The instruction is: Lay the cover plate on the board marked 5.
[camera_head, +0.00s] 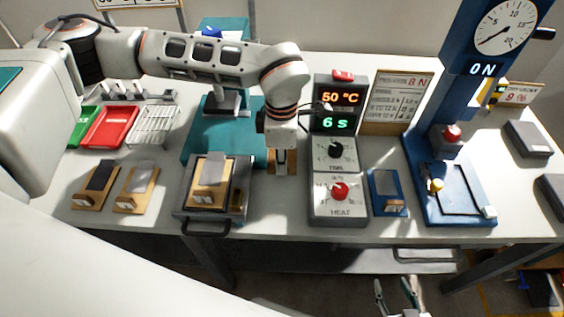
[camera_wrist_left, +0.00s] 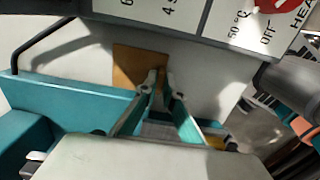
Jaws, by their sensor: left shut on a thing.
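My left gripper (camera_head: 281,162) is shut on a flat brown plate (camera_head: 294,160), seemingly the cover plate, between the teal stand and the control box. In the left wrist view the brown plate (camera_wrist_left: 132,68) is at the fingertips (camera_wrist_left: 160,78); its height above the table is unclear. Two wooden boards, one with a dark sheet (camera_head: 101,176) and one with a grey sheet (camera_head: 139,175), lie at left. Another wooden board (camera_head: 208,200) with a pale sheet lies on a dark tray. I cannot read the boards' numbers. My right gripper (camera_head: 397,296) is open and empty at the bottom.
The control box (camera_head: 337,150) shows 50 °C and 6 s. A blue board (camera_head: 388,190) with a grey sheet lies right of it, then a blue press (camera_head: 450,180) reading 0 N. Green and red trays (camera_head: 108,128) and a white rack (camera_head: 153,126) stand at left.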

